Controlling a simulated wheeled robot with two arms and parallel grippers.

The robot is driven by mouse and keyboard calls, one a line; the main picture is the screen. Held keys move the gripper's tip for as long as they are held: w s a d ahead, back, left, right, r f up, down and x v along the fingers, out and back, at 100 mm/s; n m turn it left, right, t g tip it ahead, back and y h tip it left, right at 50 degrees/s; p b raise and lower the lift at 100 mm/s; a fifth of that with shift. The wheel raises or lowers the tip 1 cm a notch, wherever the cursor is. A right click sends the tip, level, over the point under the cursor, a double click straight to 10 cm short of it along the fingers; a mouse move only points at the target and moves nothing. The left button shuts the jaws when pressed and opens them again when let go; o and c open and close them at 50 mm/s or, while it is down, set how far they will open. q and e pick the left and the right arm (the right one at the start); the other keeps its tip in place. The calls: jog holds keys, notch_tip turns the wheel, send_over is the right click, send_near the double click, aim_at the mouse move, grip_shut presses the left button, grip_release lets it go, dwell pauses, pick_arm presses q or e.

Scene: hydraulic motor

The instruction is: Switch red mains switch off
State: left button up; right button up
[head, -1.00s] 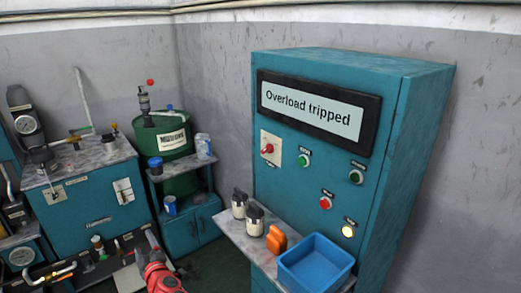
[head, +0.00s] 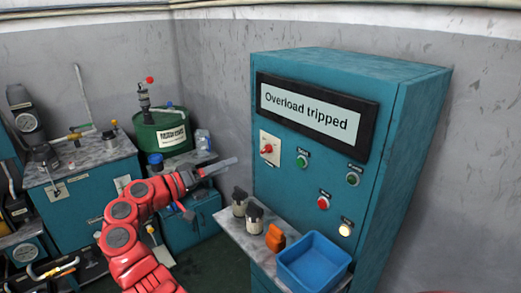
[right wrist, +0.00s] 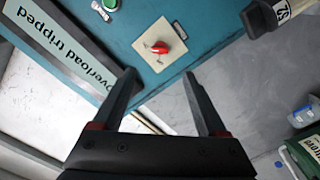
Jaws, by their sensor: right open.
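The red mains switch (head: 266,149) sits on a pale square plate at the left side of the teal control cabinet's front. It also shows in the right wrist view (right wrist: 179,31), ahead of the fingertips near the top. My right gripper (head: 217,172) is left of the cabinet and a little below the switch, apart from it. In the right wrist view my right gripper (right wrist: 160,78) has its two dark fingers spread with nothing between them. The cabinet display (head: 310,106) reads "Overload tripped". My left gripper is not in view.
Green buttons (head: 302,161), a red button (head: 323,203) and a lit lamp (head: 345,230) are on the cabinet front. Below, a ledge holds two dark-topped containers (head: 254,220), an orange object (head: 275,238) and a blue bin (head: 312,262). A green drum (head: 160,128) stands behind my arm.

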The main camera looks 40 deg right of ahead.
aim_at(263, 151)
jog(key=d+p, duration=0.1)
jog(key=d, duration=0.3)
jog(key=d+p, duration=0.1)
jog(key=d, duration=0.3)
jog(key=w+d+p, duration=0.1)
jog(key=d, duration=0.3)
jog(key=shift+d, duration=0.55)
jog(key=shift+c, duration=0.2)
grip_shut()
